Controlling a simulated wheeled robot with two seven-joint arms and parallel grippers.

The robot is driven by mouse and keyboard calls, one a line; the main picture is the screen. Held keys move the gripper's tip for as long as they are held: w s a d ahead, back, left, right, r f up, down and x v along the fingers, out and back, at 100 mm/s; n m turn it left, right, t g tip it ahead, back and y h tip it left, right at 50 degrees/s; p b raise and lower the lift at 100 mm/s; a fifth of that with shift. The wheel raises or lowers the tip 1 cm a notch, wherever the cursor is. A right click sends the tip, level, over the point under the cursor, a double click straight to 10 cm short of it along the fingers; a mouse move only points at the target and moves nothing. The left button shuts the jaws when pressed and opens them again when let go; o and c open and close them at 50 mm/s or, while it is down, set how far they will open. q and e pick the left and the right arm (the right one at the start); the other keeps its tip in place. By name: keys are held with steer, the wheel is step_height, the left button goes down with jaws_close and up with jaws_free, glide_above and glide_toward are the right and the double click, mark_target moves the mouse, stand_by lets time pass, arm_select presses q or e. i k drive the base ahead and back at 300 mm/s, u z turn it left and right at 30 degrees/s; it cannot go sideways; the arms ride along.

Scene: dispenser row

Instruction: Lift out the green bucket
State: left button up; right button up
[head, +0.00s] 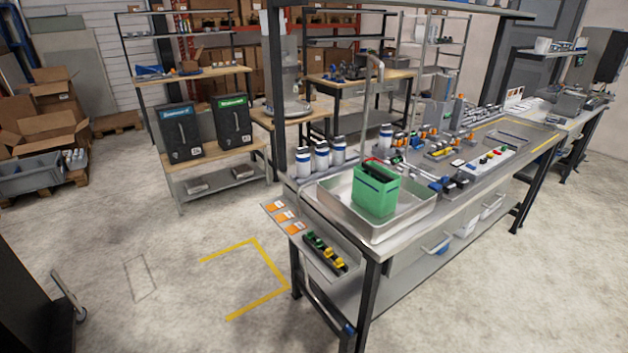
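The green bucket (376,194) stands upright inside a shallow metal tray (408,224) at the near left end of the long workbench. Its top opening looks dark, with a red edge or handle at the rim. The tray's walls hide none of the bucket's upper part. Neither of my grippers shows in the head view, and nothing is seen touching the bucket.
White bottles with blue bands (321,156) stand just behind the tray, near a bench post. A lower ledge (318,250) with green and yellow parts juts out at the bench's near end. The floor (180,290) left of the bench is clear, with yellow markings.

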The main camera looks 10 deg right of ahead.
mark_target(375, 187)
steer(key=u, duration=0.55)
steer(key=i, duration=1.8)
steer(key=z, duration=1.1)
steer(key=i, duration=0.6)
steer(key=z, duration=0.5)
